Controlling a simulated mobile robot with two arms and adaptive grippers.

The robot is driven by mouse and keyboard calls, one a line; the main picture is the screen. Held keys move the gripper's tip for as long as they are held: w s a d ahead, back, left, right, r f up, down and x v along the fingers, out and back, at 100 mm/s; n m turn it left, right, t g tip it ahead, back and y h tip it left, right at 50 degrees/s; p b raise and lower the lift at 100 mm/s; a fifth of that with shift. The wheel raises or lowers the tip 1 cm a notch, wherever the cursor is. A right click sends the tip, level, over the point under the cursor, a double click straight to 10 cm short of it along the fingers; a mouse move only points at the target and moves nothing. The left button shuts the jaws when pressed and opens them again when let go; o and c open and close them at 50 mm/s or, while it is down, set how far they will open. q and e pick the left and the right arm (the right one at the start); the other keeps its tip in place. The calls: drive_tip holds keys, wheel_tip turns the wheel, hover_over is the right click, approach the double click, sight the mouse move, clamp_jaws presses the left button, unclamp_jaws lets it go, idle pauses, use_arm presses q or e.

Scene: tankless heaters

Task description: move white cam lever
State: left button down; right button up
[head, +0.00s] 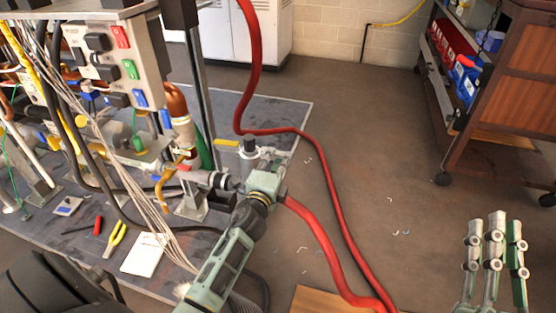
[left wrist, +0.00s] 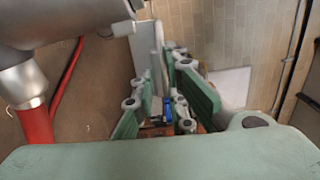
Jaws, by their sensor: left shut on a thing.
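My left gripper (head: 272,160) reaches in from the bottom middle to a grey metal coupling by the bench's right edge. In the left wrist view its green-padded fingers (left wrist: 160,105) are closed in around a pale, upright piece (left wrist: 143,50), seemingly the white cam lever. Fingers hide its lower part, and the exact contact is hard to see. A grey coupling end with a red hose (left wrist: 36,122) lies to the left in that view. My right gripper (head: 496,250) is at the lower right of the head view, its fingers extended and empty, far from the coupling.
Red hoses (head: 322,165) run over the floor beside my left arm. The bench (head: 282,107) on the left holds pipes, wires, pliers (head: 115,238) and a switch panel (head: 125,62). A wooden cart (head: 505,100) stands at the right. Floor between is mostly clear, with small scraps.

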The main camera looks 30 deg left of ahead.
use_arm(q)
drive_tip(key=c, duration=2)
unclamp_jaws()
drive_tip(key=shift+c, duration=0.2)
drive_tip(key=v, duration=1.2)
